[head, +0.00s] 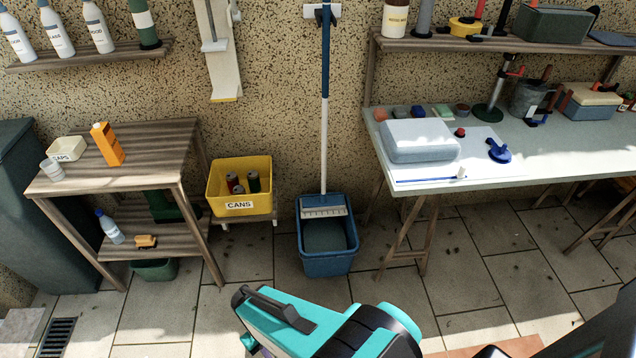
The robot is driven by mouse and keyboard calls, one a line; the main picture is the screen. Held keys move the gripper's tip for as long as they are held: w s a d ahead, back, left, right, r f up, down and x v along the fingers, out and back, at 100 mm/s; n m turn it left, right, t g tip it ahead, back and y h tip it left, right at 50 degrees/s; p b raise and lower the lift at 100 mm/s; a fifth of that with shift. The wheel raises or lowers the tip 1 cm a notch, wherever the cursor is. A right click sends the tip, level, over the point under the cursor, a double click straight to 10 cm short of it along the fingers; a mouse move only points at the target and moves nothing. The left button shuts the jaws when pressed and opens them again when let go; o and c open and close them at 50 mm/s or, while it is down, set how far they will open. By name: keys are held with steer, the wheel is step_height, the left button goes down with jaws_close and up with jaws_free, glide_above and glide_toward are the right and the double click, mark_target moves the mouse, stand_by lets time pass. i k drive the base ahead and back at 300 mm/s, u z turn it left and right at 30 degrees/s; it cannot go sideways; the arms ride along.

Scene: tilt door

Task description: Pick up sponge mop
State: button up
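The sponge mop (324,110) stands upright against the speckled wall. It has a blue upper handle, a white lower shaft and a pale wide head. The head is at the rear of a blue bucket (328,264) on the floor; I cannot tell what it rests on. The handle passes a white wall holder near the top edge, and its upper end is out of frame. The teal and black end of my arm, with my gripper (243,318), is at the bottom centre, in front of and apart from the bucket. Its fingers cannot be made out clearly.
A yellow cans crate (241,186) is left of the bucket, beside a wooden shelf table (120,158). A workbench (530,160) with tools stands right, its trestle legs close to the bucket. A wall shelf (500,42) is above it. Tiled floor in front is clear.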

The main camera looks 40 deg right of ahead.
mark_target(323, 203)
steer(key=u, duration=0.05)
steer(key=i, duration=1.05)
steer(key=u, duration=0.35)
